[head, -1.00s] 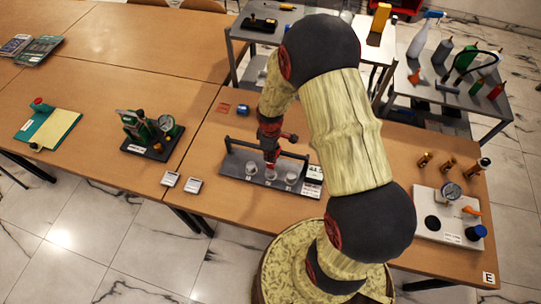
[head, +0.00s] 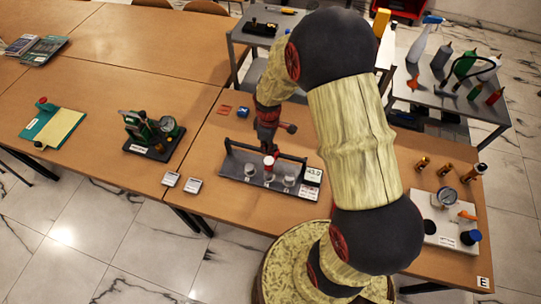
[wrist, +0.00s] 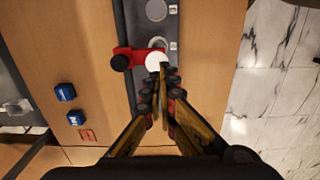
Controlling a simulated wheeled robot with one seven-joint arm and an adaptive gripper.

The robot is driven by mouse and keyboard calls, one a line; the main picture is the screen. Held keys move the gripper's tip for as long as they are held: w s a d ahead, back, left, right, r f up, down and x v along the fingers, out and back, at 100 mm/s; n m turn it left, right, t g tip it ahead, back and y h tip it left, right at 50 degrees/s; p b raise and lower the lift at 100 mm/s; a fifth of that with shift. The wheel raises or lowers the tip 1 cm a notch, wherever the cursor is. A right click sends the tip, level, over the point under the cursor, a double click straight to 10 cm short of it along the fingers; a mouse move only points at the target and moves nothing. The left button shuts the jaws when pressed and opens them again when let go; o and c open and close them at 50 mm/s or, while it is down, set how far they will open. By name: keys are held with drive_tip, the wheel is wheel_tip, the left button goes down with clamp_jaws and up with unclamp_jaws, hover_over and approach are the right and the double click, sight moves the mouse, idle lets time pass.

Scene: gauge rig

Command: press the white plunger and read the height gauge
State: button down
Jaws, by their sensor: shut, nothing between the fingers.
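The gauge rig is a dark base (head: 232,168) on the wooden table, with a rear bar and several pale round cups. The white plunger (wrist: 157,61) shows as a white disc in the wrist view, beside a red piece with a black knob (wrist: 122,62). The height gauge display (head: 312,175) at the rig's right end seems to read 43.0, but the digits are small. My gripper (wrist: 165,72) is shut and empty, its tips over the plunger's near edge. I cannot tell whether they touch it. In the head view my gripper (head: 268,148) is above the middle of the rig.
Two small grey blocks (head: 171,179) lie at the table's front edge. A green gauge stand (head: 155,135) is to the left. A white plate with a dial (head: 445,215) is to the right. Small blue boxes (wrist: 65,92) lie behind the rig.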

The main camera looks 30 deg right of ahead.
wheel_tip(320, 180, up, 6)
drive_tip(key=shift+f, duration=0.1)
drive_tip(key=shift+s+f, duration=0.1)
drive_tip(key=shift+s, duration=0.05)
idle(0.9)
